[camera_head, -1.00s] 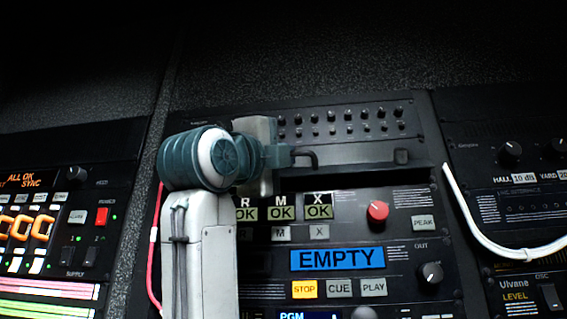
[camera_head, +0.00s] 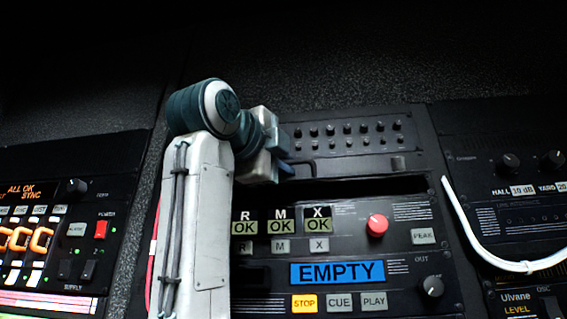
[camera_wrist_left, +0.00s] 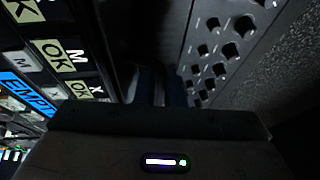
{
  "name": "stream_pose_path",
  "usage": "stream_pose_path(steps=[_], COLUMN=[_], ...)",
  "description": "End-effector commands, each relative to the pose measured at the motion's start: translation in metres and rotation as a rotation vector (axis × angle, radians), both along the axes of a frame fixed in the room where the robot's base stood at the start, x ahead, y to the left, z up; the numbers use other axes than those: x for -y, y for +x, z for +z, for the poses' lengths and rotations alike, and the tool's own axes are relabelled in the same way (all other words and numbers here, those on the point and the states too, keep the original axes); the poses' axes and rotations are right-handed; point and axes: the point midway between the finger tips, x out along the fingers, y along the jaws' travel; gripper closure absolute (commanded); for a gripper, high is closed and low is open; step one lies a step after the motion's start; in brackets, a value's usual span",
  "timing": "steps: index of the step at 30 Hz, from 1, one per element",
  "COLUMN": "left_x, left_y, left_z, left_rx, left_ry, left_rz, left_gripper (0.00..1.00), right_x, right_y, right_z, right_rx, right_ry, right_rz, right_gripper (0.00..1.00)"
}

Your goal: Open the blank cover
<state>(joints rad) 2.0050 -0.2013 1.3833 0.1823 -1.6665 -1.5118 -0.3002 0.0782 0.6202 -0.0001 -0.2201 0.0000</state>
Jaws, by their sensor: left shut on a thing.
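The blank cover (camera_head: 350,168) is a plain dark strip below the rows of small knobs on the middle rack, in the head view. A small dark block (camera_head: 398,163) sits near its right end. A dark slot shows along its lower edge. My left gripper (camera_head: 284,166) is at the cover's left part, shut on the cover's handle, which is mostly hidden by the jaws. In the left wrist view the fingers (camera_wrist_left: 160,85) are dark and the grip itself is hard to make out. My right gripper is not in view.
Below the slot are the OK labels (camera_head: 281,227), a red knob (camera_head: 377,225) and the blue EMPTY display (camera_head: 337,272). The small knobs (camera_head: 345,130) are just above the cover. A white cable (camera_head: 500,263) hangs at right; a red cable (camera_head: 152,245) runs behind my arm.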

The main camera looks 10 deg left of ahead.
Motion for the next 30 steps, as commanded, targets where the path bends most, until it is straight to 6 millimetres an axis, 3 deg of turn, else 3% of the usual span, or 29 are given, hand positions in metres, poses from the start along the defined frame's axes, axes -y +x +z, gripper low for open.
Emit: stream_pose_path(steps=[4, 5, 6, 17, 30], left_x=[0.0, 0.0, 0.0, -0.002, -0.031], left_y=[0.0, 0.0, 0.0, -0.006, -0.079], left_z=[0.001, 0.001, 0.001, -0.002, -0.015], left_rx=[0.002, 0.002, 0.002, 0.004, 0.005], left_ry=[-0.001, -0.001, -0.001, -0.001, -0.001], left_rz=[0.0, 0.0, 0.0, 0.001, 0.002], left_gripper=[1.0, 0.87, 0.82, 0.82, 0.82], right_x=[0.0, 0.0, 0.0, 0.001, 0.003], right_y=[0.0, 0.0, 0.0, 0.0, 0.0], right_z=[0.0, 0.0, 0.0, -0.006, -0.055], right_rx=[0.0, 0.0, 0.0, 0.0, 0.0], right_ry=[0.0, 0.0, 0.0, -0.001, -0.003], right_rz=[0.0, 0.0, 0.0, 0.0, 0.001], right_gripper=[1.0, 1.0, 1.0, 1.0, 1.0])
